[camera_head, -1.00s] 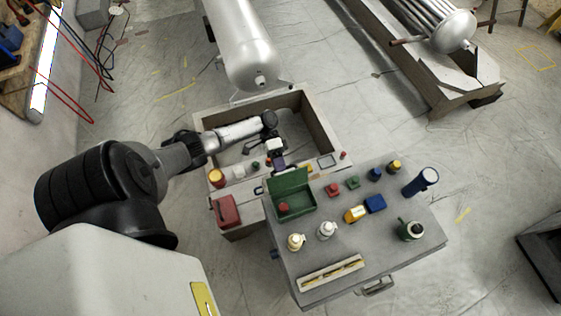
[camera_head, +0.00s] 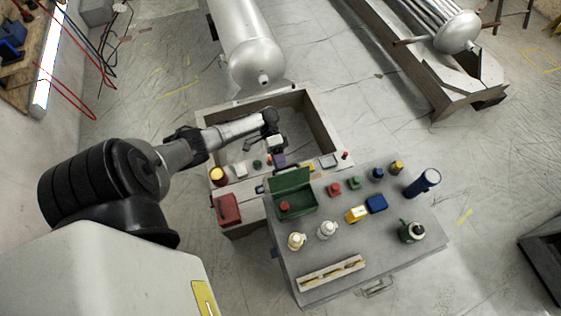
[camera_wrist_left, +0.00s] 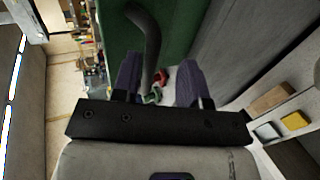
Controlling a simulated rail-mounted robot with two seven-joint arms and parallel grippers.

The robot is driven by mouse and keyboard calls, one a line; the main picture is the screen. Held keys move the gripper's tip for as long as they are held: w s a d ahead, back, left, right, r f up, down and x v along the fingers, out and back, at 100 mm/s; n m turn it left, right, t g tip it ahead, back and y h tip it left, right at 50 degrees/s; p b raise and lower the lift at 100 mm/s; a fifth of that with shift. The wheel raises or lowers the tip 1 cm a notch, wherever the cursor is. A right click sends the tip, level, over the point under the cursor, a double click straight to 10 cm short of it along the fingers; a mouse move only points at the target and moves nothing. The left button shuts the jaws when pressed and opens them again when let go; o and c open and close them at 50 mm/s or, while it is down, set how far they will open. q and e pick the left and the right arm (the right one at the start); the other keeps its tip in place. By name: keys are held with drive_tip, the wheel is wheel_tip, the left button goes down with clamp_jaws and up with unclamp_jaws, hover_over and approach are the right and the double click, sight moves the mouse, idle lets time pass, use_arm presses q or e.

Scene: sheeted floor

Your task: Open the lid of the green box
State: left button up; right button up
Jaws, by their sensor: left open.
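The green box (camera_head: 299,210) stands on the grey case top at its left corner. Its lid (camera_head: 290,180) is raised and stands up along the back edge, so the inside shows with a red item (camera_head: 285,206) in it. My left gripper (camera_head: 279,160) is just behind the raised lid. In the left wrist view, the green lid (camera_wrist_left: 118,32) is close in front of the gripper (camera_wrist_left: 158,80). Its two purple fingers are apart, with a dark curved handle (camera_wrist_left: 151,40) between them. Whether they touch the handle cannot be told. My right gripper is not in view.
The grey case (camera_head: 395,255) carries bottles, small coloured blocks, a blue cylinder (camera_head: 422,183) and a tray with a yellow stick (camera_head: 331,273). A red container (camera_head: 228,208) stands left of the green box. An open wooden crate (camera_head: 318,118) lies behind.

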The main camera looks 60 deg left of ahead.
use_arm(q)
drive_tip(key=b+v, duration=0.2)
drive_tip(key=v, duration=1)
drive_tip(key=shift+a+r+b, duration=0.15)
drive_tip(key=shift+a+b, duration=0.1)
drive_tip(key=shift+b, duration=0.05)
drive_tip(key=shift+w, duration=0.1)
